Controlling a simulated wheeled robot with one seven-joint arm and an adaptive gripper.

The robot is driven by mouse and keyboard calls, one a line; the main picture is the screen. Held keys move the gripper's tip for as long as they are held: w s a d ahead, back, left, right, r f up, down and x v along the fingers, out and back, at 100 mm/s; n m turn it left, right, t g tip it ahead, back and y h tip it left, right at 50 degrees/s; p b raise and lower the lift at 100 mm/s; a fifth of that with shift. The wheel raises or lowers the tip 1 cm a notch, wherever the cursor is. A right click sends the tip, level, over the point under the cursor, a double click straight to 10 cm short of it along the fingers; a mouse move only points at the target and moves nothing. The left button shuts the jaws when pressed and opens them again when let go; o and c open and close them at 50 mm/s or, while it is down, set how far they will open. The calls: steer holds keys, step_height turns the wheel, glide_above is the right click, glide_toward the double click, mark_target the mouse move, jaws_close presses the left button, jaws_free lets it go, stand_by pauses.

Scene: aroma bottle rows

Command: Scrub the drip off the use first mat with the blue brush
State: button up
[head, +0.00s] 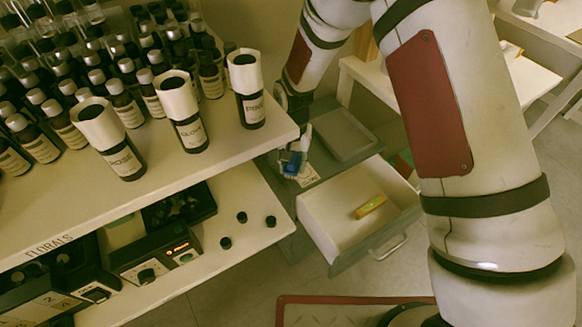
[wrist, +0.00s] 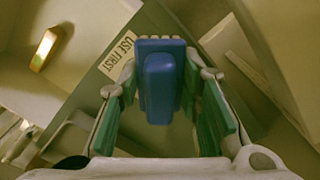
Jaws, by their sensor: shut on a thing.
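My gripper (head: 294,150) is shut on the blue brush (wrist: 160,85), which sits between its green-padded fingers in the wrist view. In the head view the brush (head: 290,168) shows as a small blue patch below the gripper, low over the grey-green top beside the shelf. The use first mat (wrist: 117,58) shows its "USE FIRST" lettering just left of the brush in the wrist view. In the head view a pale part of it (head: 308,178) shows beside the brush. I cannot tell whether the bristles touch it. No drip is visible; the brush and gripper hide part of the area.
A grey tray (head: 345,137) lies right of the gripper. The bottle shelf (head: 200,172) edge is close on the left, with collared bottles, including one marked Rose (head: 122,160). Small black caps (head: 242,217) lie on the lower shelf.

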steer(key=shift+r+p, duration=1.15)
steer(key=shift+r, duration=1.2)
